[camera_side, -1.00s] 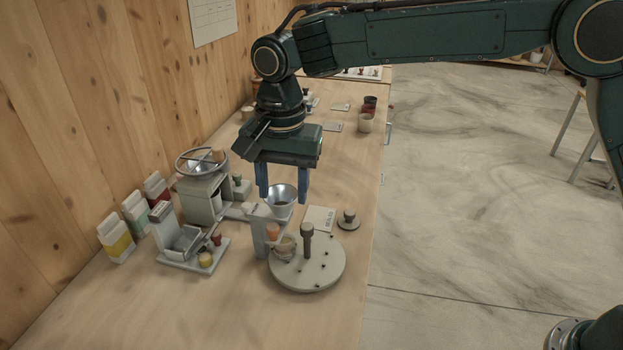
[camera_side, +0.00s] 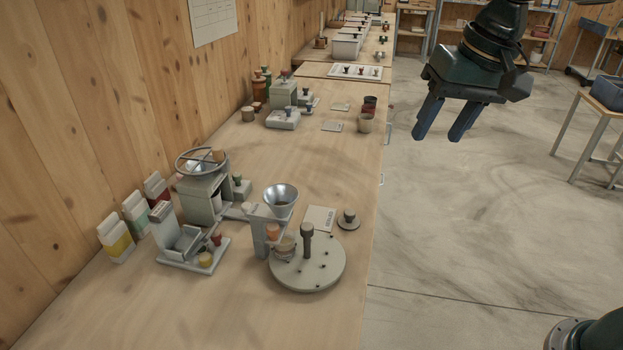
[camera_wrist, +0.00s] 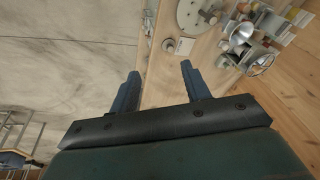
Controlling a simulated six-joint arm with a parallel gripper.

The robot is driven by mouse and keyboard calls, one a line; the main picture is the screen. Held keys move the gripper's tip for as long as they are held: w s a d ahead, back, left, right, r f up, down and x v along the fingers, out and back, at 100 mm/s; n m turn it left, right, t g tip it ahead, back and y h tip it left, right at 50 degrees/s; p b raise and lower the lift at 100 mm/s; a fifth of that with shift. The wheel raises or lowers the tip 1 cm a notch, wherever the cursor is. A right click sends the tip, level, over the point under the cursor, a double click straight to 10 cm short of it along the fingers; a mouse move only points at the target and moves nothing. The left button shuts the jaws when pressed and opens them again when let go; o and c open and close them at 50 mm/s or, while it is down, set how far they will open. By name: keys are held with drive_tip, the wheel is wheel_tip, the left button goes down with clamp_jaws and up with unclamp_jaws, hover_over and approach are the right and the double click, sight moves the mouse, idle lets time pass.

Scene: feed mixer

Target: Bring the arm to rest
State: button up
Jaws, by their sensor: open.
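My gripper (camera_side: 440,135) hangs in the air over the floor, to the right of the bench edge in the side view. Its two blue fingers are apart with nothing between them. In the wrist view my gripper (camera_wrist: 158,80) is also open and empty, with floor and the bench edge behind it. The wooden bench (camera_side: 330,165) carries the feed mixer parts: a metal funnel (camera_side: 281,197) on a grey stand, a round grey plate (camera_side: 322,272) with a post, and a hand-wheel mill (camera_side: 203,190). My gripper touches none of them.
Several cartons (camera_side: 116,238) stand by the wooden wall. A small scale-like device (camera_side: 190,247) sits in front of them. Cups (camera_side: 366,122) stand near the bench's right edge. A side table with a blue bin (camera_side: 608,92) is at the far right. The floor (camera_side: 480,220) is clear.

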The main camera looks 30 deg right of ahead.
drive_tip(key=s+d+f+n+t, duration=0.1)
drive_tip(key=s+d, duration=0.3)
drive_tip(key=s, duration=0.4)
drive_tip(key=s+d+f+n+t, duration=0.1)
drive_tip(key=s+d+f+n, duration=0.2)
drive_tip(key=s+d, duration=0.2)
drive_tip(key=s, duration=0.3)
drive_tip(key=shift+t+h, duration=0.3)
drive_tip(key=shift+h, duration=0.1)
drive_tip(key=shift+w, duration=0.15)
drive_tip(key=w+a+r+m+g, duration=0.25)
drive_tip(key=w+a, duration=0.35)
drive_tip(key=w, duration=0.3)
drive_tip(key=w+a+r+m+g, duration=0.1)
drive_tip(key=w+a+r+m, duration=0.15)
drive_tip(key=w+a, duration=0.5)
drive_tip(key=w+a+f+m, duration=0.1)
drive_tip(key=w+a+f, duration=0.2)
drive_tip(key=a, duration=0.3)
drive_tip(key=w+a+f+m+g, duration=0.1)
drive_tip(key=w+a+f, duration=0.2)
drive_tip(key=w+a, duration=0.1)
drive_tip(key=w+a+f+m+g, duration=0.1)
drive_tip(key=w+a+f+m, duration=0.1)
drive_tip(key=a, duration=0.5)
drive_tip(key=shift+w+a+f, duration=0.35)
drive_tip(key=shift+w+f, duration=0.05)
drive_tip(key=shift+w, duration=0.5)
